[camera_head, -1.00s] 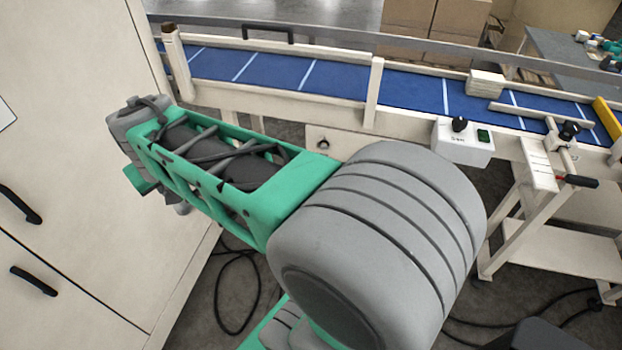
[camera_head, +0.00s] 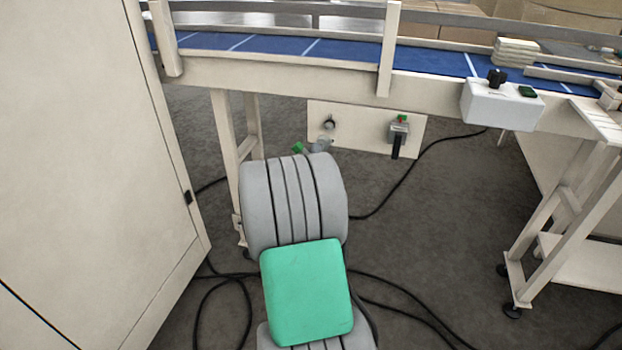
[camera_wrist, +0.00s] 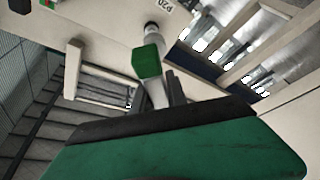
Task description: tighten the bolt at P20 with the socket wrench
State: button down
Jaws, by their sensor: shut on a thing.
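The cream panel (camera_head: 365,143) hangs under the conveyor, with a dark round bolt (camera_head: 329,124) on its left part. In the wrist view, a label reading P20 (camera_wrist: 168,4) is partly cut off by the top edge. My gripper (camera_wrist: 162,98) is shut on the socket wrench, which has a silver shaft and a green block (camera_wrist: 146,62). The wrench's green end (camera_head: 298,148) shows in the head view just below the bolt. My arm hides the jaws there. The wrench's tip lies close to the bolt in the wrist view; I cannot tell whether they touch.
A fitting with a black lever (camera_head: 399,135) is on the panel's right part. A white control box (camera_head: 502,103) sits on the blue conveyor's (camera_head: 345,52) front rail. A cream cabinet (camera_head: 85,150) stands at left. Black cables (camera_head: 400,185) lie on the floor.

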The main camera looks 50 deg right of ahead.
aim_at(319, 140)
jog(key=shift+r, duration=0.35)
jog(key=shift+w+d+r+p, duration=0.15)
jog(key=shift+d+p, duration=0.3)
jog(key=shift+p, duration=0.25)
jog(key=shift+w+d+p, duration=0.35)
jog(key=shift+d+p, duration=0.45)
jog(key=shift+p, duration=0.05)
jog(key=shift+w+d+p, duration=0.35)
jog(key=shift+d+p, duration=0.45)
jog(key=shift+w+d+p, duration=0.35)
jog(key=shift+d+p, duration=0.45)
jog(key=shift+p, duration=0.05)
jog(key=shift+d, duration=0.2)
jog(key=shift+w+f, duration=0.1)
jog(key=shift+f, duration=0.15)
jog(key=shift+b, duration=0.65)
